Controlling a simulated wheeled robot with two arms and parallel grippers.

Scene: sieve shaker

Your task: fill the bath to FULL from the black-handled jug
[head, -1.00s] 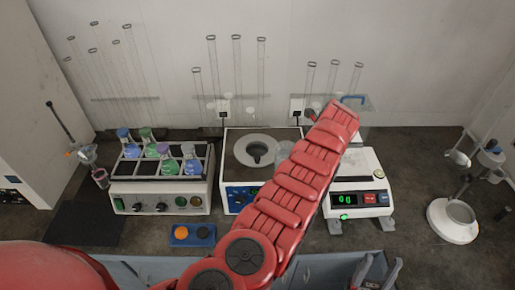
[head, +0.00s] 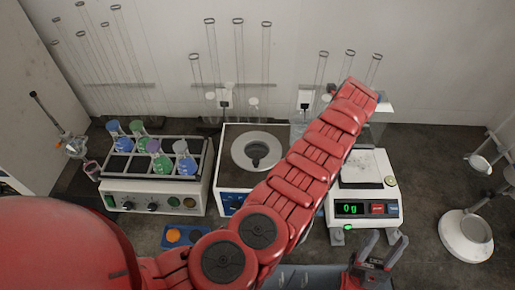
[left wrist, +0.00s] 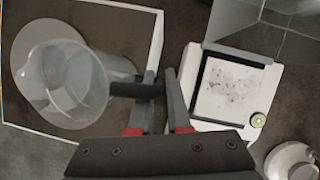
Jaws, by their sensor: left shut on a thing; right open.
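The bath (head: 229,172) is a white box with a blue front panel and a round opening in a pale ring (head: 241,149). In the left wrist view, my left gripper (left wrist: 155,92) is shut on the black handle (left wrist: 134,90) of a clear jug (left wrist: 72,82). The jug overlaps the bath's pale ring (left wrist: 32,65) in that view; its height above it and its contents are unclear. In the head view my red left arm hides the left gripper and most of the jug. My right gripper (head: 383,248) is open and empty at the lower right.
A white balance (head: 365,207) reading 0 g stands right of the bath. A rack of flasks (head: 152,170) stands to its left. A pad with orange and dark buttons (head: 184,236) lies in front. A white stand (head: 466,235) is far right. Glass tubes (head: 265,50) line the wall.

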